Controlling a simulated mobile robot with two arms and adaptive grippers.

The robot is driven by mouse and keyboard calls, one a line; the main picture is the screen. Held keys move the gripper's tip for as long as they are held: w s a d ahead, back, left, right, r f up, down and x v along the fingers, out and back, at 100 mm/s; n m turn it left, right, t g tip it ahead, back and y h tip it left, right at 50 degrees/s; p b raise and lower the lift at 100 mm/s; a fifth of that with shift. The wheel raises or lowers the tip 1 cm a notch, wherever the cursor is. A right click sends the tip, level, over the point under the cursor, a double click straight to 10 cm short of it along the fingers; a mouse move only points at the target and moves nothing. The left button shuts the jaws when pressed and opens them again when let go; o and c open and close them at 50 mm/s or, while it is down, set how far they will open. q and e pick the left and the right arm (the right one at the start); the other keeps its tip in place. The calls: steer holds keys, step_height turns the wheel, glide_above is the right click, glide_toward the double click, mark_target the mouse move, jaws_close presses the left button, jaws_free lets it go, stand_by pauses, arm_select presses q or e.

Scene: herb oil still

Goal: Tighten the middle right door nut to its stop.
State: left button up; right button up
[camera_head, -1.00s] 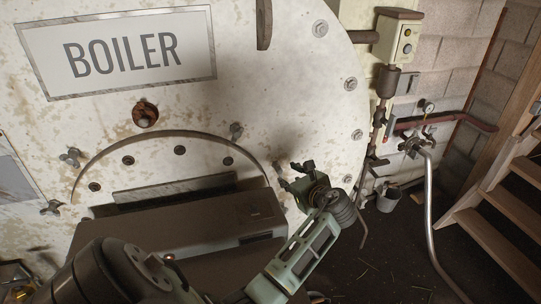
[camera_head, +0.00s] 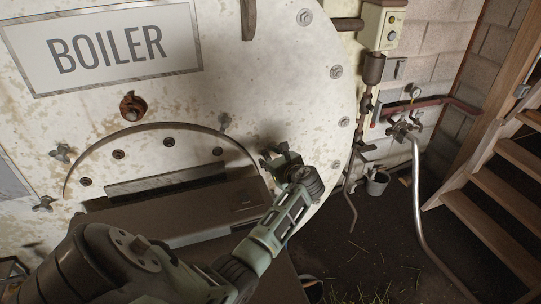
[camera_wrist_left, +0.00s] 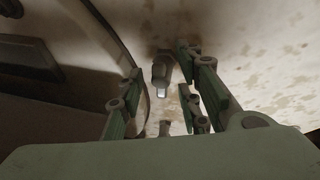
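My left gripper (camera_head: 273,160) is at the right edge of the boiler's arched door, close to the boiler face. In the head view the gripper hides most of the middle right nut's spot. Another wing nut (camera_head: 225,122) sits at the door's upper right. My right gripper is not in view.
Two more wing nuts are on the left, an upper (camera_head: 60,152) and a lower one (camera_head: 43,203). A brown box-like ledge (camera_head: 225,205) juts out below the door.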

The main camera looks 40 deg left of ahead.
arm_select(q)
jaws_close()
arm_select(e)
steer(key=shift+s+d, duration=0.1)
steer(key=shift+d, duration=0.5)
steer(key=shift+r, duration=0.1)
